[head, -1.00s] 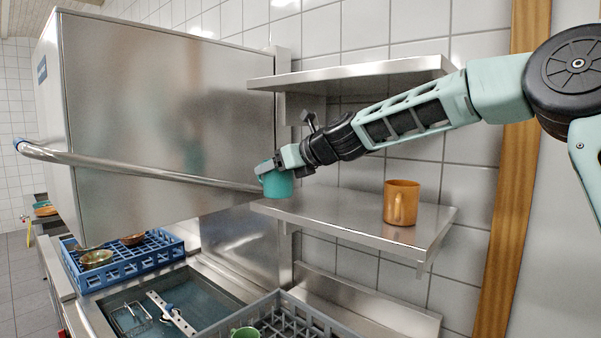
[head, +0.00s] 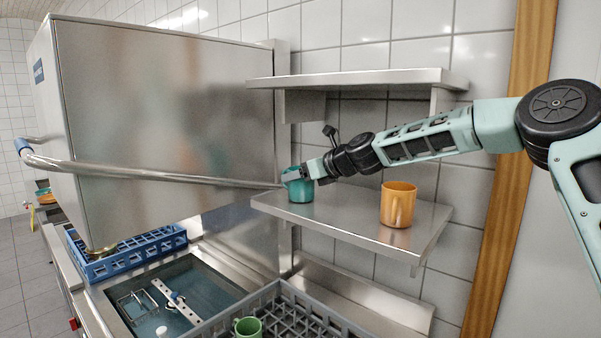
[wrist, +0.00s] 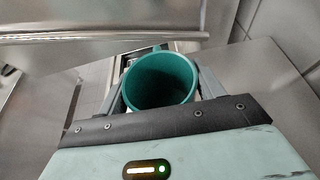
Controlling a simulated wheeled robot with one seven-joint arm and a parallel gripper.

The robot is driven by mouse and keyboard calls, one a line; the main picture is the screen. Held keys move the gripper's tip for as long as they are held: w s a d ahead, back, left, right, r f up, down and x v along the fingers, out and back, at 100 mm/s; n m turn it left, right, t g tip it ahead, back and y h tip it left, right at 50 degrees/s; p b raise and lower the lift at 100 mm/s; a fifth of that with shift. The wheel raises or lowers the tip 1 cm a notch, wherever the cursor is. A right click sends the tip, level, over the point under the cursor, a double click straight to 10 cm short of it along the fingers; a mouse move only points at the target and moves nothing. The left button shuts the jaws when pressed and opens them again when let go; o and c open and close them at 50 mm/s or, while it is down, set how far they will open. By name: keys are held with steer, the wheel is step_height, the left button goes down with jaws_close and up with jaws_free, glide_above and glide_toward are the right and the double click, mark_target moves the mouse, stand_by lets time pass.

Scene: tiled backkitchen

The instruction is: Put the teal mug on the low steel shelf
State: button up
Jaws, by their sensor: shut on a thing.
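The teal mug (head: 299,188) is upright at the left end of the low steel shelf (head: 345,228). My gripper (head: 306,173) is shut on the mug and reaches it from the right. In the wrist view the teal mug (wrist: 160,80) shows its open, empty inside between the two fingers of my gripper (wrist: 160,92). The mug's base is at or just above the shelf top; I cannot tell whether it touches.
An orange mug (head: 397,205) stands on the right part of the same shelf. An upper shelf (head: 360,79) hangs above. The dishwasher hood (head: 170,130) and its bar handle (head: 150,174) are close on the left. A grey rack (head: 300,318) with a green mug (head: 247,327) is below.

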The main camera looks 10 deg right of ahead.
steer(key=shift+f, duration=0.15)
steer(key=o, duration=1.1)
steer(key=shift+b+v, duration=2.7)
steer(key=shift+v, duration=3.4)
